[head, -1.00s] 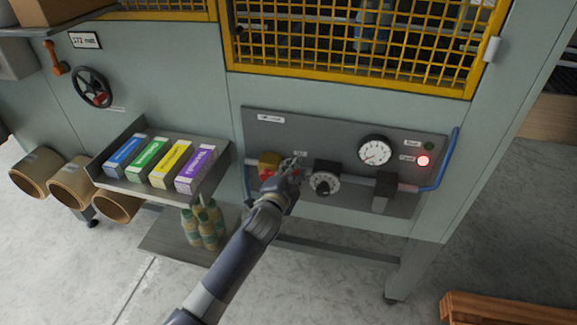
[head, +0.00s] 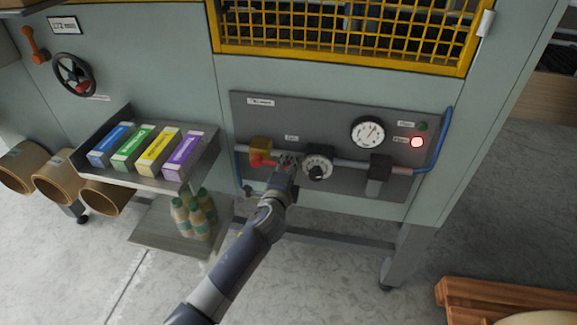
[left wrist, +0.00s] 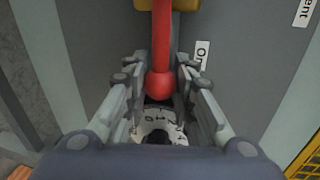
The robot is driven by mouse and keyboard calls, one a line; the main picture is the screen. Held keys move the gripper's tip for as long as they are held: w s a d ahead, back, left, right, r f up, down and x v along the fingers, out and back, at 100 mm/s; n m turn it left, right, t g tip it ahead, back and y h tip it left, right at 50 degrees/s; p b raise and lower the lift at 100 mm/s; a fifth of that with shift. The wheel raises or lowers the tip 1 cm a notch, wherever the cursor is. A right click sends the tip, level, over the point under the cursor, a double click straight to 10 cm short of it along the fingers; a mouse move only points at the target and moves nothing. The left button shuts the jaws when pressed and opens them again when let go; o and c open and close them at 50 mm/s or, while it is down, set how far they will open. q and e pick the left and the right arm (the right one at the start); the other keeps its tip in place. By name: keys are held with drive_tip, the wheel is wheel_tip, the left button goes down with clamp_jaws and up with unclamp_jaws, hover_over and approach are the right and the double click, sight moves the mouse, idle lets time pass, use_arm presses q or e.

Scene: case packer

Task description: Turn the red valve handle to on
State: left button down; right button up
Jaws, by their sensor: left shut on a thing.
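The red valve handle (head: 263,161) sticks out to the right from the yellow valve body (head: 260,146) on the grey panel, roughly along the pipe. My left gripper (head: 288,161) is at the handle's free end, beside the dial. In the left wrist view, the handle (left wrist: 161,45) runs down from the yellow body (left wrist: 178,4) to a round red tip between the two fingers of my left gripper (left wrist: 160,92), which is shut on it. A label reading "On" (left wrist: 201,55) is beside the handle. My right gripper is not in view.
A black-and-white dial (head: 318,167) is close right of my left gripper. A round gauge (head: 367,132), a lit red lamp (head: 417,142) and a blue pipe (head: 444,145) are further right. A shelf (head: 172,184) with coloured boxes juts out at left, bottles (head: 193,216) below it.

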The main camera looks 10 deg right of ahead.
use_arm(q)
drive_tip(key=shift+f, duration=0.2)
drive_tip(key=c, duration=1.3)
unclamp_jaws()
drive_tip(key=shift+r, duration=0.1)
drive_tip(key=v, duration=1.2)
